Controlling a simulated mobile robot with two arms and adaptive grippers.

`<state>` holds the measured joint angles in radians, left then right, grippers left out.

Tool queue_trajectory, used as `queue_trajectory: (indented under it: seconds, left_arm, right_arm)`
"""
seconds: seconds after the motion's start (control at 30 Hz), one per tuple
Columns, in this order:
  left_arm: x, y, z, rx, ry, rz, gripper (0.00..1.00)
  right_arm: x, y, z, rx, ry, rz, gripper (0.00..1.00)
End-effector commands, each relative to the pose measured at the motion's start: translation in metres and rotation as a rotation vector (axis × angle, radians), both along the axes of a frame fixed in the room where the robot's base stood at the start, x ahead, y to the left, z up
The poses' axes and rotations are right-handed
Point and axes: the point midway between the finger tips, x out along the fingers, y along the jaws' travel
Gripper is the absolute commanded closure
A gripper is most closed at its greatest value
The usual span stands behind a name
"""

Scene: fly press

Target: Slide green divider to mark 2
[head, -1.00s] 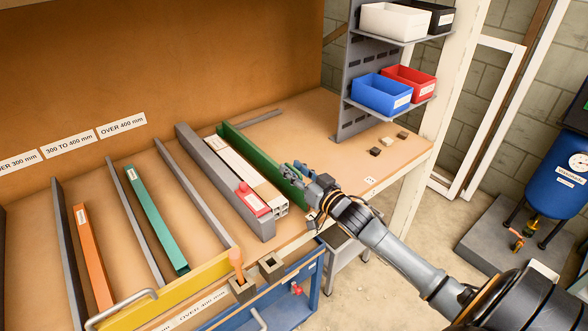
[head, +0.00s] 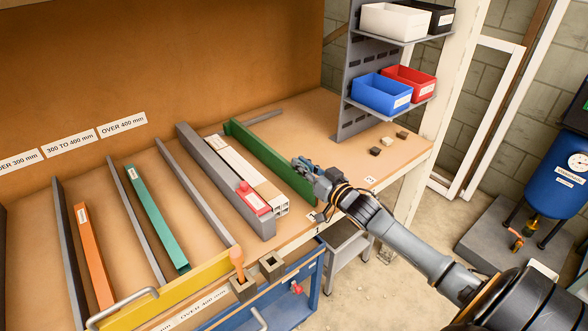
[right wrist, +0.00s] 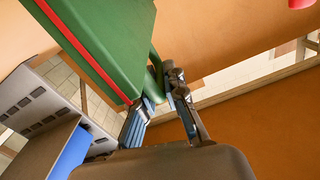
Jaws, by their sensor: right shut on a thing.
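The green divider (head: 268,155) stands on edge on the wooden bench, right of the white profiles, running from the back toward the front edge. My right gripper (head: 303,166) is at its right side near the front end. In the right wrist view the divider (right wrist: 105,40) shows a red stripe along one edge, and the gripper (right wrist: 157,100) is shut on the divider's green handle (right wrist: 155,78). A white label reading 2 (head: 370,180) lies near the bench's front edge, to the right of the divider. My left gripper is not in view.
White profiles with a red block (head: 254,198) lie left of the divider, beside a grey rail (head: 222,180). Bare bench (head: 300,130) lies to the right, with small blocks (head: 388,142) near the shelf. The shelf upright (head: 352,95) stands at the back right.

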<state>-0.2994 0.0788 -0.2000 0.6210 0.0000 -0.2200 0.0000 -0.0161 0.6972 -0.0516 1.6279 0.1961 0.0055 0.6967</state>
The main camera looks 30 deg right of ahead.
Motion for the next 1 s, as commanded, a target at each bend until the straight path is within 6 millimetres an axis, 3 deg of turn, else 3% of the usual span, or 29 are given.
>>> queue_trajectory:
  seconds: [0.03,0.1,0.33,0.73,0.77,0.83,1.0]
  left_arm:
    - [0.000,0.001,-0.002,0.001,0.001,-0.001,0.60]
    - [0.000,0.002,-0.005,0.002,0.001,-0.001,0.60]
    - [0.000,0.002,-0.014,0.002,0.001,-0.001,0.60]
    - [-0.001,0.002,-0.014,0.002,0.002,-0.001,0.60]
    - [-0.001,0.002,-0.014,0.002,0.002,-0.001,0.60]
    - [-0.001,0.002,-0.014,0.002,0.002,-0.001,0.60]
    - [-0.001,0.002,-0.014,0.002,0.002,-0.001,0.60]
  right_arm:
    - [0.002,-0.020,0.000,-0.009,0.004,-0.009,1.00]
    - [0.004,-0.040,0.000,-0.010,0.003,-0.009,1.00]
    - [0.007,-0.083,0.001,-0.003,0.001,-0.009,1.00]
    - [0.007,-0.090,0.002,0.001,0.001,-0.008,1.00]
    - [0.007,-0.090,0.002,0.001,0.001,-0.008,0.82]
    - [0.007,-0.089,0.002,0.001,0.001,-0.008,0.68]
    - [0.007,-0.089,0.002,0.000,0.000,-0.006,0.66]
